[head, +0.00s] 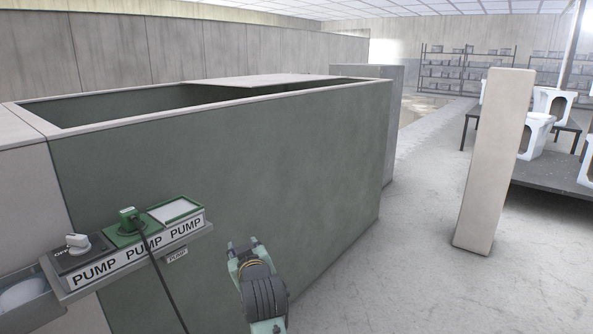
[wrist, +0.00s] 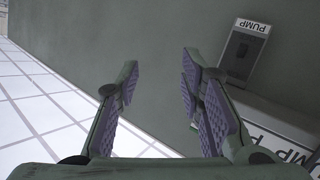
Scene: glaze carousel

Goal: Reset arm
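My gripper (head: 243,246) is in front of the dark green tank wall, to the right of the pump panel, in the head view. In the wrist view my gripper (wrist: 160,80) has its two fingers well apart with nothing between them. The green tank wall (wrist: 170,40) lies beyond the fingers. The pump panel (head: 125,262) carries a dark OFF switch with a pale knob (head: 77,243), a green plug (head: 128,218) with a black cable in a green socket, and a pale square plate (head: 174,209) in a green frame.
The open-topped green tank (head: 290,165) fills the left and middle. A leaning pale post (head: 495,160) stands on the floor to the right. White castings (head: 535,135) rest on dark tables behind it. Shelves (head: 465,70) line the back. Grey floor (head: 400,270) is clear between tank and post.

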